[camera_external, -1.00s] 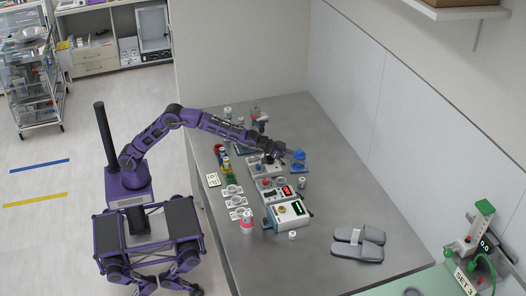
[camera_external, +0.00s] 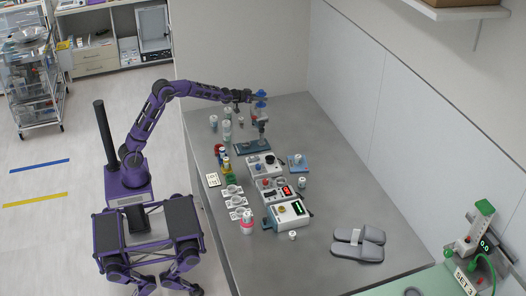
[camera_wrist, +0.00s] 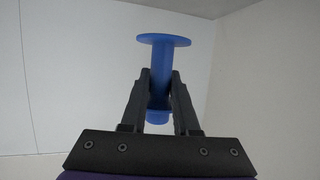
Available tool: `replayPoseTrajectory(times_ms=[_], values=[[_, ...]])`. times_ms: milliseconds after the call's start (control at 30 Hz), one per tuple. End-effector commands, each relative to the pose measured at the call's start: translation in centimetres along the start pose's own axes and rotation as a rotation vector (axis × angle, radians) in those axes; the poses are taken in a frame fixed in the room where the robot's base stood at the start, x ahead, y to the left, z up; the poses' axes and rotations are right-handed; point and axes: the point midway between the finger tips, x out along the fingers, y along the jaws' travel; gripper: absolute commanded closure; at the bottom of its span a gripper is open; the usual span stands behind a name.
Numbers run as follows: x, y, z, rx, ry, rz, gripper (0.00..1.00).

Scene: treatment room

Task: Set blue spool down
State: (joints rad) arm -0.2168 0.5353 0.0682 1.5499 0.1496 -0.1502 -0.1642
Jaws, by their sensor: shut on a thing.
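The blue spool (camera_wrist: 160,60) is held between the two fingers of my gripper (camera_wrist: 160,92) in the wrist view, its wide flange at the top and its lower end between the fingers. In the external view the blue spool (camera_external: 260,94) is at the end of my raised arm, above the far part of the grey table. My gripper (camera_external: 252,97) is shut on it there, with no support seen under the spool.
Below is a dark device (camera_external: 254,143) with an upright part. Several small jars (camera_external: 227,126) stand to its left. A blue stand (camera_external: 298,162), boxes with displays (camera_external: 288,213) and grey slippers (camera_external: 358,243) are nearer. Bare table lies right of the devices (camera_external: 345,185).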

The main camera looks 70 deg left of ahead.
Motion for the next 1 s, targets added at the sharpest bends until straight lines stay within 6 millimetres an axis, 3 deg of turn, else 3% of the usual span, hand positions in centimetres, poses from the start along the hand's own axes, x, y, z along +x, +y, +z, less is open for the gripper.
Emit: replayPoseTrajectory(times_ms=[33, 200, 500, 700, 1000], values=[[-0.4, -3.2, 0.1, -0.016, 0.000, -0.040, 1.00], [-2.4, -12.3, 1.0, -0.062, 0.002, -0.156, 1.00], [-8.2, -26.7, 3.5, -0.141, 0.006, -0.354, 1.00], [-11.5, -32.4, 4.9, -0.176, 0.008, -0.441, 1.00], [-14.8, -37.0, 6.8, -0.208, 0.007, -0.518, 1.00]])
